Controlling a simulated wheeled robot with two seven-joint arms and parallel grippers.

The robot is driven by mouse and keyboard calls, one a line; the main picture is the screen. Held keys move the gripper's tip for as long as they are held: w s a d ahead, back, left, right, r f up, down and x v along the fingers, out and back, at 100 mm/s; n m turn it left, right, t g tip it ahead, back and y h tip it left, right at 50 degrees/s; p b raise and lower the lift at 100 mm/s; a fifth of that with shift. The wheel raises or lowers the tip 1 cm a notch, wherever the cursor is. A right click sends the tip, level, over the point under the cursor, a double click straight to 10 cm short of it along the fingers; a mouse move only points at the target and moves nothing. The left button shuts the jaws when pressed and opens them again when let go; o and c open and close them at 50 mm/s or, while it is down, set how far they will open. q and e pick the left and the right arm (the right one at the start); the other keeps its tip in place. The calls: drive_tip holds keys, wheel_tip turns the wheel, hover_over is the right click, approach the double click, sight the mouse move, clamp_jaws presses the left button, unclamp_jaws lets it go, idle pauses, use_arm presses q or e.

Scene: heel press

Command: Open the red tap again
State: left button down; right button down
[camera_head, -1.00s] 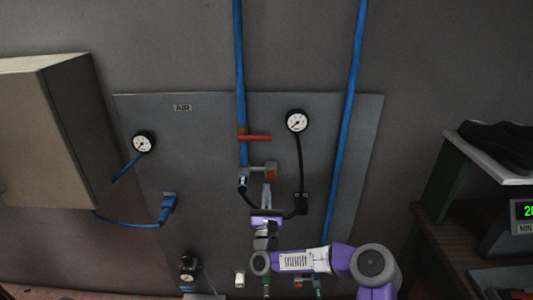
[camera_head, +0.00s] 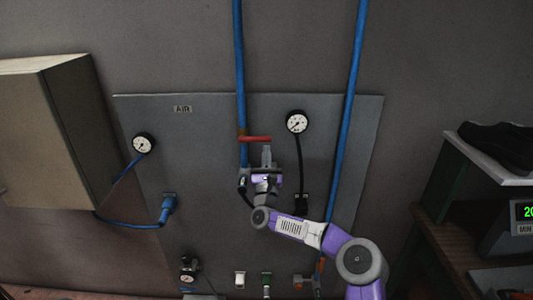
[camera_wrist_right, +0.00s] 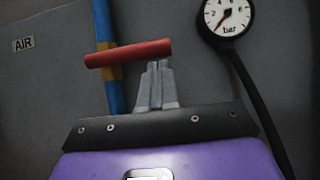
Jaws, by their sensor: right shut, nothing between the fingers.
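The red tap (camera_head: 256,139) is a lever that sticks out sideways to the right from the left blue pipe (camera_head: 240,70), across the pipe's line. In the right wrist view the lever (camera_wrist_right: 128,53) shows in front of the pipe and its orange-brown fitting (camera_wrist_right: 110,73). My right gripper (camera_head: 266,150) is shut and empty, its fingers pointing up just below the lever's right part. In the wrist view the fingertips (camera_wrist_right: 158,66) come right up to the lever's lower edge; I cannot tell whether they touch. My left gripper is not in view.
A gauge (camera_head: 297,121) is right of the tap, its black hose running down; its needle points low left in the wrist view (camera_wrist_right: 229,16). A second blue pipe (camera_head: 346,130) runs further right. A grey box (camera_head: 60,130) is at left, a shelf with a shoe (camera_head: 497,137) at right.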

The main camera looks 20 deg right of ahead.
drive_tip(key=shift+w+r, duration=0.1)
drive_tip(key=shift+r, duration=0.15)
drive_tip(key=shift+d, duration=0.1)
drive_tip(key=shift+r+n+y+b, duration=0.2)
drive_tip(key=shift+n+y+b, duration=0.2)
drive_tip(key=shift+n, duration=0.3)
